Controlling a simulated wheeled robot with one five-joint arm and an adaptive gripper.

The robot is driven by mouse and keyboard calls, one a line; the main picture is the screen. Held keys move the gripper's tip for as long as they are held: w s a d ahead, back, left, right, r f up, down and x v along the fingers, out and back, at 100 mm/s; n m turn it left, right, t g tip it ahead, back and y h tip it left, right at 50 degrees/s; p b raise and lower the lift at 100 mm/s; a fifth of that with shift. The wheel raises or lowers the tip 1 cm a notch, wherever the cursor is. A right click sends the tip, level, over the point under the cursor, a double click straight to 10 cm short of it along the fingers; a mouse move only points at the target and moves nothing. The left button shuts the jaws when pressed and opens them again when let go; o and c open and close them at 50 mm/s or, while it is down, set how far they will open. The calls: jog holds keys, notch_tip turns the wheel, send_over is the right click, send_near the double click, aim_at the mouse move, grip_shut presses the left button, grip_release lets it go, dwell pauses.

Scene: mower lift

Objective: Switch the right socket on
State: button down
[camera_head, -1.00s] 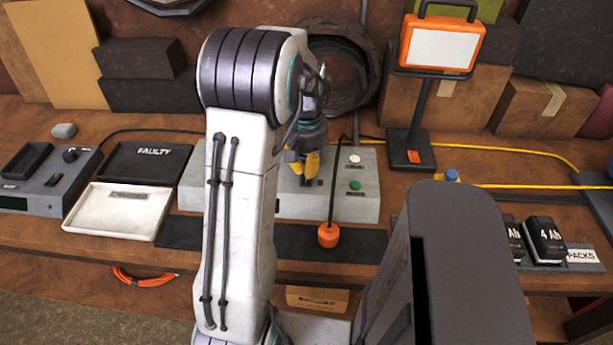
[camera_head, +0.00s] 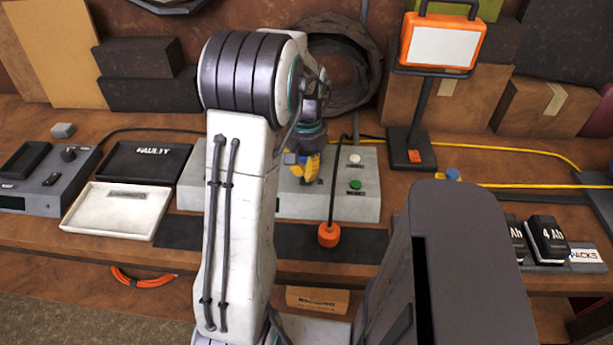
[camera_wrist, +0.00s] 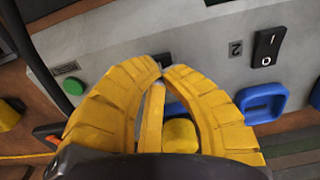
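The grey socket box (camera_head: 345,205) stands on the bench behind my arm; its front also shows in the wrist view (camera_wrist: 205,50). In the wrist view a black rocker switch (camera_wrist: 268,48) marked I and O sits beside a "2" label, with a blue socket (camera_wrist: 262,103) near it. Another blue socket (camera_wrist: 176,108) is partly hidden behind my fingers. My gripper (camera_wrist: 164,66) has its yellow fingertips together at a small dark part (camera_wrist: 163,58), perhaps another switch, mostly hidden. Contact cannot be told. In the head view my gripper (camera_head: 312,172) is over the box.
A green button (camera_head: 355,185) and a white button (camera_head: 355,159) are on the box's right part. An orange pendant (camera_head: 329,235) hangs by a black cable in front. A work lamp (camera_head: 440,45) stands behind right. Trays (camera_head: 118,210) lie to the left.

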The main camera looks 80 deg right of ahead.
aim_at(306, 181)
jog(key=shift+f+b, duration=0.9)
jog(key=shift+f, duration=0.25)
dwell(0.6)
jog(key=shift+r, duration=0.1)
jog(key=shift+r+p, duration=2.9)
jog(key=shift+r, duration=0.55)
